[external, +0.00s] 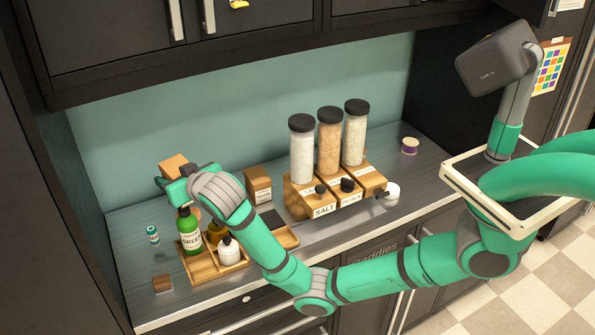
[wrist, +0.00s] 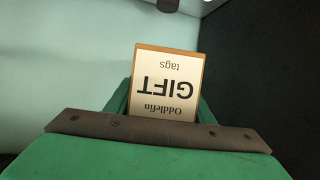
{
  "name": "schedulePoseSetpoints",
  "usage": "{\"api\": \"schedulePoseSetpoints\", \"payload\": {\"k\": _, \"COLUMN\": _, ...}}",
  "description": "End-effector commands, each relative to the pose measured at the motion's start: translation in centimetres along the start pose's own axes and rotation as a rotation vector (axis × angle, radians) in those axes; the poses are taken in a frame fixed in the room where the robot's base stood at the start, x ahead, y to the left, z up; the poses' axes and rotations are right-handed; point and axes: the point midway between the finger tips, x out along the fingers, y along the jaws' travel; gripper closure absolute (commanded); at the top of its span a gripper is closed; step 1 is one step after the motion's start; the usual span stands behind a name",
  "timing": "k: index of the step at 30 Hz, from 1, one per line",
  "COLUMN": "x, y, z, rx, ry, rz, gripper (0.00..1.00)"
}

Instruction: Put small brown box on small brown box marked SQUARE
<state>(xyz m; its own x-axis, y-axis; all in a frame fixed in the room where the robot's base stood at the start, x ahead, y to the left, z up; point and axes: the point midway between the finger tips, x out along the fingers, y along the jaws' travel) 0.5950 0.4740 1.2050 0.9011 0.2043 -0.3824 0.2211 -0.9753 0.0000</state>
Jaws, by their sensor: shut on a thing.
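A small brown box (external: 173,166) is held up at the left by my gripper (external: 168,182), above the counter. In the wrist view the held box (wrist: 168,80) shows a pale label reading "Oddlefin GIFT tags" upside down, between the green fingers. Another small brown box (external: 258,187) stands upright on the counter near the back wall, to the right of my gripper. Its front has a white label too small to read, so I cannot tell whether it says SQUARE. My gripper is shut on the gift tags box.
A wooden tray (external: 205,273) with a green bottle (external: 189,232) and a white jar (external: 229,252) lies below my arm. Three tall dispensers (external: 328,140) on wooden stands are right of the standing box. A small brown block (external: 163,285) and a green-white jar (external: 152,234) are at left.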

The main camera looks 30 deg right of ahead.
Motion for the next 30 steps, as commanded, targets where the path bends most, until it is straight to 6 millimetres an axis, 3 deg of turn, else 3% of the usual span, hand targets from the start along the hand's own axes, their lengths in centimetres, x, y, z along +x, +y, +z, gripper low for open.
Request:
{"api": "schedulePoseSetpoints", "payload": {"k": 1, "x": 1.0, "y": 2.3, "z": -0.7, "rx": 0.019, "ry": 0.000, "rz": 0.044, "gripper": 0.76}}
{"api": "schedulePoseSetpoints", "payload": {"k": 9, "x": 4.5, "y": 14.2, "z": -3.3, "rx": 0.111, "ry": 0.000, "rz": 0.269, "gripper": 0.76}}
{"api": "schedulePoseSetpoints", "payload": {"k": 15, "x": 5.6, "y": 22.7, "z": -4.5, "rx": 0.176, "ry": 0.000, "rz": 0.425, "gripper": 0.76}}
{"api": "schedulePoseSetpoints", "payload": {"k": 18, "x": 5.8, "y": 26.0, "z": -4.8, "rx": 0.202, "ry": 0.000, "rz": 0.486, "gripper": 0.76}}
{"api": "schedulePoseSetpoints", "payload": {"k": 24, "x": 5.8, "y": 29.8, "z": -5.0, "rx": 0.230, "ry": 0.000, "rz": 0.558, "gripper": 0.76}}
{"api": "schedulePoseSetpoints", "payload": {"k": 30, "x": 6.6, "y": 30.6, "z": -3.0, "rx": 0.233, "ry": -0.003, "rz": 0.574, "gripper": 0.76}}
